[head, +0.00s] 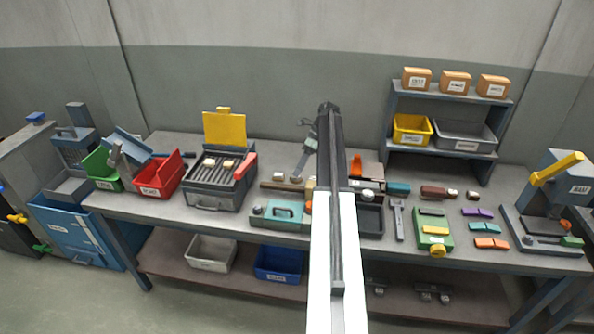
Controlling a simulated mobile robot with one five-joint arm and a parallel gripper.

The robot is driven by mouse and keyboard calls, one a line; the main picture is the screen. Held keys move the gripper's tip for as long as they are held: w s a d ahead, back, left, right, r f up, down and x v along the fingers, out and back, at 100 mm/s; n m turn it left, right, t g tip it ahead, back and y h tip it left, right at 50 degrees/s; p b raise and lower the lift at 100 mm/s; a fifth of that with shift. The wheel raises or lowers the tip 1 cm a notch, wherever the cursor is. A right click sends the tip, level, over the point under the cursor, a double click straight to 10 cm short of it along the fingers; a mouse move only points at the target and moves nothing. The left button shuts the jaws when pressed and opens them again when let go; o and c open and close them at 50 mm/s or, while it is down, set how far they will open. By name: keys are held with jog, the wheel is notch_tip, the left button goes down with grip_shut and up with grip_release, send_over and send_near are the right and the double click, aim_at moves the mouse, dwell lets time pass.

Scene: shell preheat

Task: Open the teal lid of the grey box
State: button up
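A low box with a teal top (284,211) lies near the front edge of the bench, left of my arm. Its top carries a small dark handle, and a round knob sits at its left end. The top looks flat and closed. Its right end is close to my white arm link, and I cannot make out its grey body clearly. My gripper (328,110) is at the far end of my raised dark arm, above the back of the bench and well away from the teal top. Its fingers cannot be made out.
A grey box (211,202) with a raised yellow lid (225,129) stands to the left, beside a red bin (159,178) and a green bin (101,171). A shelf (440,93) stands back right. Tools and small blocks cover the right bench. My arm hides the middle.

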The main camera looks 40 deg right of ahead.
jog(key=w+a+f+n+g+h, duration=0.15)
jog(key=a+n, duration=0.55)
jog(key=a, duration=0.8)
jog(key=a+f+n+h, duration=0.2)
jog(key=a+n, duration=0.5)
jog(key=a, duration=0.8)
jog(key=s+a+n+h, duration=0.1)
jog(key=s+a+n, duration=0.3)
jog(key=a+n, duration=0.4)
jog(key=s+a+f+n+h, duration=0.1)
jog(key=s+a+n, duration=0.3)
jog(key=a+n, duration=0.4)
jog(key=a+h, duration=0.1)
jog(key=a, duration=0.4)
jog(key=shift+a+f+t+b, duration=0.25)
jog(key=shift+f+t+b, duration=0.05)
jog(key=shift+t+b, duration=0.1)
jog(key=shift+w+h, duration=0.1)
jog(key=shift+h, duration=0.15)
grip_shut()
